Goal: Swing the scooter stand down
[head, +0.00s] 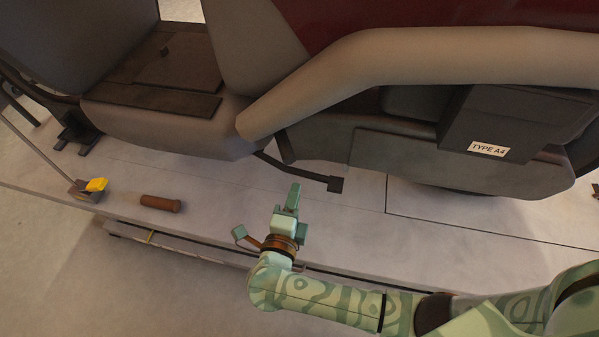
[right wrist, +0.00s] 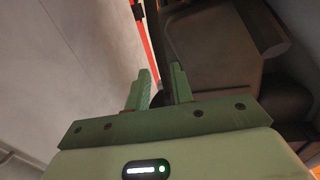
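The scooter (head: 430,165), with dark grey and beige body panels, stands on the pale lift platform. Its thin dark stand (head: 300,174) sticks out from under the body at a slant and ends in a small flat foot (head: 336,184). My right gripper (head: 293,187) is just in front of the stand, on the near side of the scooter. In the right wrist view its two green fingers (right wrist: 162,88) are apart, and a dark bar (right wrist: 163,40) runs beyond and between them. I cannot tell whether they touch it. My left gripper is not in view.
On the platform (head: 225,195) at the left are a brown cylindrical handle (head: 160,203) and a yellow-topped pedal or lever (head: 95,186). The scooter body overhangs the stand closely. Bare platform lies left of my right gripper.

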